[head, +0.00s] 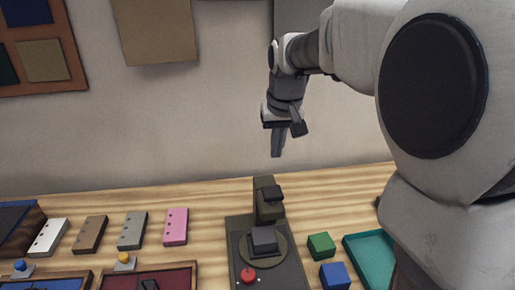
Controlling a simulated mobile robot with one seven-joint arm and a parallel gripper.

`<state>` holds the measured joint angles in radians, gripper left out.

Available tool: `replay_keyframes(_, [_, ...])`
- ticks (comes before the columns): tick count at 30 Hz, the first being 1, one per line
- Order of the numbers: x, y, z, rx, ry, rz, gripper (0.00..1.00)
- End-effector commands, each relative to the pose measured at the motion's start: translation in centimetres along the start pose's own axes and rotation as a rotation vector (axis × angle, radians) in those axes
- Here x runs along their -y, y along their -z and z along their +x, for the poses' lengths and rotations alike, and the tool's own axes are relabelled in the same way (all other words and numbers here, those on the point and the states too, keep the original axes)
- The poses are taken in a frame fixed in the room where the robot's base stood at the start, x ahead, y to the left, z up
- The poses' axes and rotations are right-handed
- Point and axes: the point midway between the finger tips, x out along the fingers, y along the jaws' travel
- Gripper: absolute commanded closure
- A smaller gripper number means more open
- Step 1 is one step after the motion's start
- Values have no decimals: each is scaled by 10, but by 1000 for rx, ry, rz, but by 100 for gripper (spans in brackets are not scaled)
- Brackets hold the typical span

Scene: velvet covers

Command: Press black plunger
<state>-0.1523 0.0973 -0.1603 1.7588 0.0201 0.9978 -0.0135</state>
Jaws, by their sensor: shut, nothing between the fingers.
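A dark press-like device (237,232) stands on the wooden table. In front of the post, a dark block (263,240) sits on a round olive plate (283,256). A red round knob (248,274) is at the front. I cannot tell for certain which dark part is the plunger. My gripper (277,154) points down, shut and empty, above and behind the post as seen here, touching nothing.
Green (320,246) and blue (335,275) cubes and a teal tray (372,258) lie right of the device. Pink (176,226), grey (132,230), brown (90,234) and white (48,237) blocks with holes stand left.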

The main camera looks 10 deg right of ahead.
Motion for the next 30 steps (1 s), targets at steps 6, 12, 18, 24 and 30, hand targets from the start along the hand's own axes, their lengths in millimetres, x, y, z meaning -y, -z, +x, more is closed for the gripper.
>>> replay_keyframes(6, [0,-2,43,6,-1,0,100])
replay_keyframes(12, [0,-2,86,5,-1,0,100])
replay_keyframes(18, [0,-9,116,4,0,1,100])
replay_keyframes(24, [0,-12,128,-1,0,0,100])
replay_keyframes(30, [0,-12,128,-1,0,0,100])
